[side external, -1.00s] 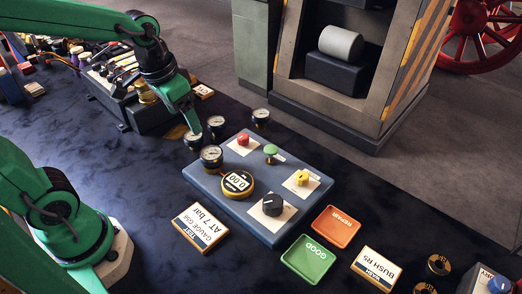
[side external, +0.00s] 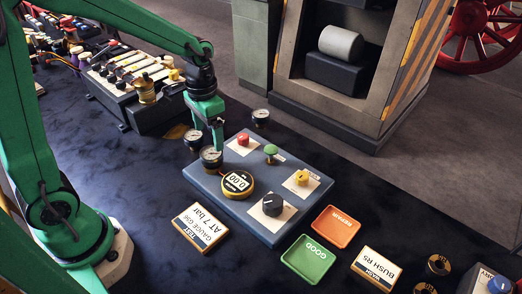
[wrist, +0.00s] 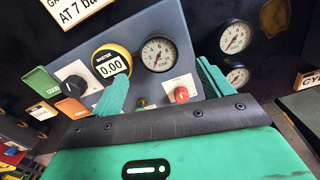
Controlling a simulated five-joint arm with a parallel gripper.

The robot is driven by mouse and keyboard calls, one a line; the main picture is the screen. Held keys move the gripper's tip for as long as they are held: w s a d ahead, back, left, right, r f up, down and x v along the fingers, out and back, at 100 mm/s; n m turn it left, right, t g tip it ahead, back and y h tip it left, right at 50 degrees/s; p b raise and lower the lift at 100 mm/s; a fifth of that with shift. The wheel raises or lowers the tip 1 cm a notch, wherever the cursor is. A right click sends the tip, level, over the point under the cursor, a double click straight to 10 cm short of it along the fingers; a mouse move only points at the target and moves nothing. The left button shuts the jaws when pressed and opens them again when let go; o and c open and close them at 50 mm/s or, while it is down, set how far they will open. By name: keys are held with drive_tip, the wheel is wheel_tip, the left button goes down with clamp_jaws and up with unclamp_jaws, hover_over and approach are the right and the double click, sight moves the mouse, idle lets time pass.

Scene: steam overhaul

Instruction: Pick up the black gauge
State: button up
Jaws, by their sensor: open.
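Several small black gauges with white dials stand at the far left of the blue-grey panel. One gauge (side external: 211,157) sits at the panel's left corner and also shows in the wrist view (wrist: 160,53). Another gauge (side external: 193,140) is left of it, and one (side external: 261,117) stands behind the panel. A gauge between these is hidden by my gripper in the side view. My gripper (side external: 217,148) points down just beside the corner gauge. In the wrist view my gripper (wrist: 162,72) is open and empty, with the corner gauge's dial ahead between its fingers.
Green (side external: 308,260) and orange (side external: 335,227) trays lie right.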

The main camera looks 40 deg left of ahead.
sight(211, 152)
drive_tip(key=shift+f, duration=1.1)
drive_tip(key=shift+f, duration=0.1)
drive_tip(key=shift+f, duration=2.5)
drive_tip(key=c, duration=1.3)
drive_tip(key=shift+o, duration=0.2)
drive_tip(key=shift+r, duration=0.2)
